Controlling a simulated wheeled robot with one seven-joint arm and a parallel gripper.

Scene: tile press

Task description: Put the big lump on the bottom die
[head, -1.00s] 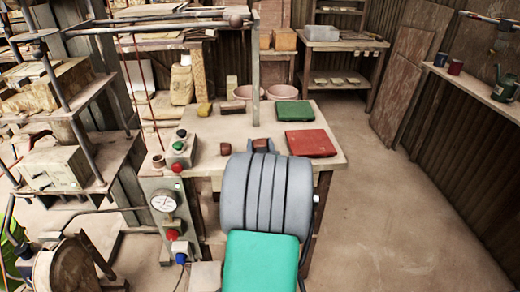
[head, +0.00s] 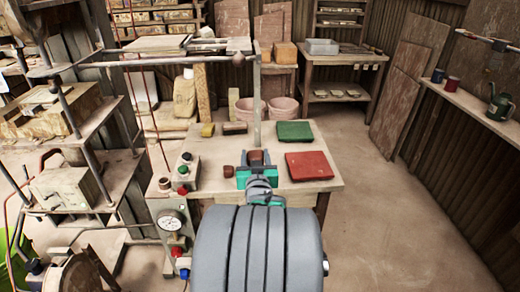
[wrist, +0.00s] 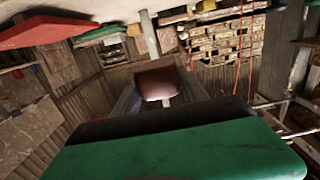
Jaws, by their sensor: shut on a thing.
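The big lump (head: 256,156) is a reddish-brown block. My gripper (head: 256,160) is shut on it over the front part of the worktable. In the wrist view the lump (wrist: 155,80) sits between the grey fingers, partly hidden behind the green hand. A smaller red-brown lump (head: 228,171) lies on the table just left of my gripper. The press stands at the left, with a pale block (head: 70,190) low between its posts. This looks like the bottom die, but I cannot be sure. My gripper is well to the right of it.
A green tile (head: 295,131) and a red tile (head: 309,166) lie on the table's right side. A button box (head: 185,172) stands at its left. A thin upright post (head: 257,100) rises behind my gripper. Press posts and a gauge (head: 170,222) are at the left. The right floor is clear.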

